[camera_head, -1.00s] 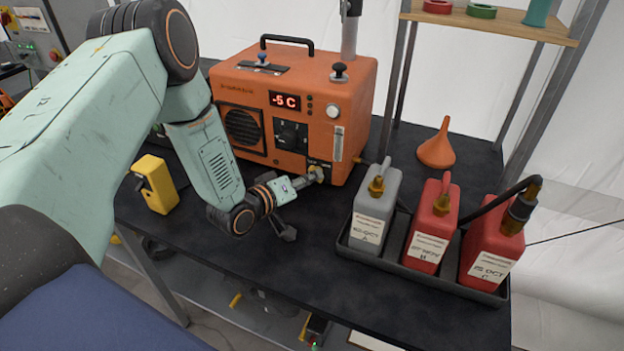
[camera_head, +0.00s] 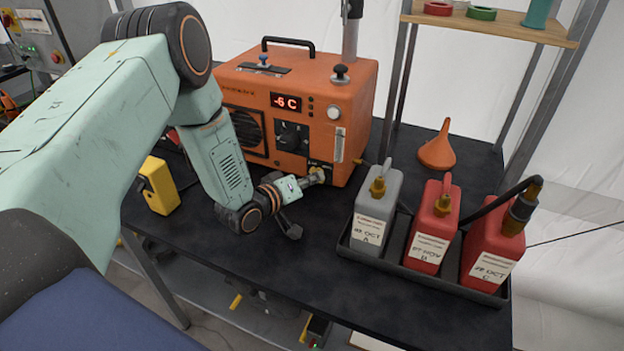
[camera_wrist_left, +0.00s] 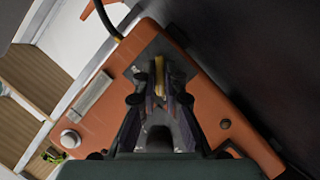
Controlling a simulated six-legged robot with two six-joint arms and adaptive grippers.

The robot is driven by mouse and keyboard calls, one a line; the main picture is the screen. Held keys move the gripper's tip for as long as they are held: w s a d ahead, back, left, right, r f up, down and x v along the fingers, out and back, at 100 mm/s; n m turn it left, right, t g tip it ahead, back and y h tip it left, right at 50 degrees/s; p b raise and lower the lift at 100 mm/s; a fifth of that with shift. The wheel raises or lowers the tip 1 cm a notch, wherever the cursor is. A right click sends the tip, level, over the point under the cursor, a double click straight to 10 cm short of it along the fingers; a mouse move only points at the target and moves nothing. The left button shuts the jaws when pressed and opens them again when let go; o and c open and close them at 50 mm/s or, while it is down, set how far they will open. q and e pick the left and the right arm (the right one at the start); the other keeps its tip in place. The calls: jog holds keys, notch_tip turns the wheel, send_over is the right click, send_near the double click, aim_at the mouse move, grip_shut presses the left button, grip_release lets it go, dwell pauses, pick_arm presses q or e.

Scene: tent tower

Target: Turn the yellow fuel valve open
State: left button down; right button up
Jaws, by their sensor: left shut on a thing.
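The orange heater (camera_head: 300,100) stands on the black table, its display reading "-6 C". The yellow fuel valve (camera_head: 318,172) is low on its front face, near the right corner; in the left wrist view its yellow handle (camera_wrist_left: 160,75) shows between my fingers. My left gripper (camera_head: 310,178) reaches in from the left at the valve. It also shows in the left wrist view (camera_wrist_left: 160,92), shut on the valve handle, with a finger on each side. The fingers hide part of the handle. My right gripper is in neither view.
A black tray (camera_head: 350,240) holds a grey can (camera_head: 373,205) and two red cans right of the heater. An orange funnel (camera_head: 437,150) stands behind them. A yellow box (camera_head: 160,185) sits at the left. The table front is bare.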

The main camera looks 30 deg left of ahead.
pick_arm(q)
jog(key=shift+r, duration=0.1)
dwell(0.3)
jog(key=m+y+p, duration=0.2)
jog(key=m, duration=0.1)
jog(key=shift+d+r+g, duration=0.1)
jog(key=shift+g, duration=0.2)
jog(key=shift+m+y+p, duration=0.35)
jog(key=shift+m+y, duration=0.25)
jog(key=shift+m, duration=0.3)
jog(key=shift+w+d+m+y, duration=0.1)
jog(key=shift+d+m+y, duration=0.05)
jog(key=shift+m+y, duration=0.65)
jog(key=m+y, duration=0.1)
jog(key=m, duration=0.1)
jog(key=shift+m, duration=0.3)
jog(key=shift+d+m+y+b, duration=0.1)
jog(key=shift+m+y+b, duration=0.5)
jog(key=shift+m+y, duration=0.8)
jog(key=shift+m, duration=0.3)
jog(key=c, duration=1.4)
grip_release()
jog(key=shift+c, duration=0.2)
jog(key=shift+f, duration=0.2)
